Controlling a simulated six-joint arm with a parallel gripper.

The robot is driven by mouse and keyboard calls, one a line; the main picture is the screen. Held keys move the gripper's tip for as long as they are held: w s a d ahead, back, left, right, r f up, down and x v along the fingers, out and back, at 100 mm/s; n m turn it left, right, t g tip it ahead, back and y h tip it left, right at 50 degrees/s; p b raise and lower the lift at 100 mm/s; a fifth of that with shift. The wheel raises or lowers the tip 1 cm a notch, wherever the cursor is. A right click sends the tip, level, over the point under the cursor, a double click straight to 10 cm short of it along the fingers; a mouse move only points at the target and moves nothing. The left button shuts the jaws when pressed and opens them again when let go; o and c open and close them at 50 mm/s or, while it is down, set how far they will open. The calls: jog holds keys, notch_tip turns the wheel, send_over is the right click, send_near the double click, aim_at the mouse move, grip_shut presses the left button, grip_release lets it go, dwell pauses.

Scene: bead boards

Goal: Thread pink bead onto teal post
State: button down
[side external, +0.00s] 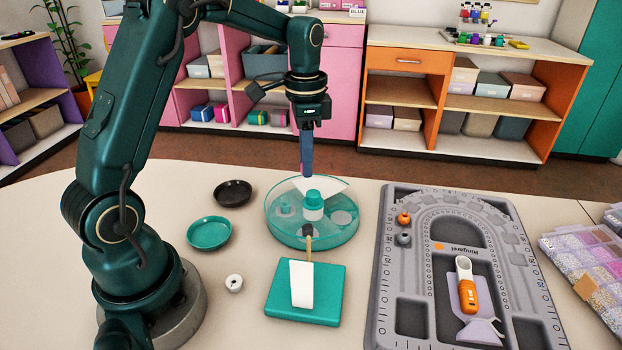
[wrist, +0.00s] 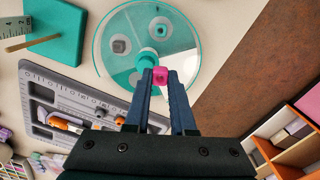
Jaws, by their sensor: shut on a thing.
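My gripper (side external: 307,170) points down above the far part of a round clear-and-teal dish (side external: 284,236). In the wrist view its fingertips (wrist: 160,73) are shut on a small pink bead (wrist: 161,77). The bead cannot be made out in the side view. A short teal upright piece (side external: 314,197) with a white lower part stands at the dish; I cannot tell surely that it is the teal post. In the wrist view a teal round top (wrist: 147,57) shows just beyond the bead, partly near the left fingertip. The bead appears apart from it.
A teal block (side external: 279,292) with a white strip on it stands in front of the dish. A grey bead board (side external: 398,289) lies to the right. A teal saucer (side external: 209,233), a black saucer (side external: 232,193) and a small white piece (side external: 234,283) lie left. A bead box (side external: 575,262) is far right.

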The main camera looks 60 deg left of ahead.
jog(key=s+a+r, duration=0.2)
jog(key=a, duration=0.1)
jog(key=s+d+r+m, duration=0.1)
jog(key=s+d+r, duration=0.1)
jog(key=d, duration=0.4)
jog(key=s+d+r+m, duration=0.1)
jog(key=s+d+r, duration=0.1)
jog(key=d, duration=0.4)
jog(key=s+d+r+m, duration=0.1)
jog(key=s+d+r, duration=0.1)
jog(key=s+d, duration=0.2)
jog(key=shift+d+r+m, duration=0.15)
jog(key=shift+d+m, duration=0.15)
jog(key=shift+d, duration=0.65)
jog(key=shift+d+f, duration=0.2)
jog(key=shift+f, duration=2.3)
jog(key=shift+f, duration=1)
jog(key=shift+f, duration=0.4)
jog(key=shift+f, duration=0.3)
